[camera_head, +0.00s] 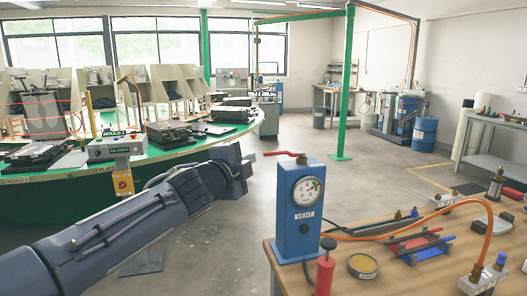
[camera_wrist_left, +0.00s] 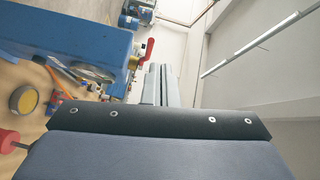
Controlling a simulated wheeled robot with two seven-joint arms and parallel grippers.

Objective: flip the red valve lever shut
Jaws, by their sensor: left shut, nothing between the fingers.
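The red valve lever (camera_head: 284,154) lies roughly level on top of the blue VENT box (camera_head: 297,228), pointing left in the head view. The box has a round white gauge (camera_head: 306,191) and stands at the left end of the wooden bench. My left gripper (camera_head: 247,165) is shut and empty, just left of the box and close to the lever's free end. In the left wrist view the lever (camera_wrist_left: 149,48) shows just left of my shut fingers (camera_wrist_left: 160,85), with a small gap in the picture. Whether they touch cannot be told. My right gripper is out of view.
The green carousel table (camera_head: 190,154) stands left, behind my left arm. Open floor lies behind the box.

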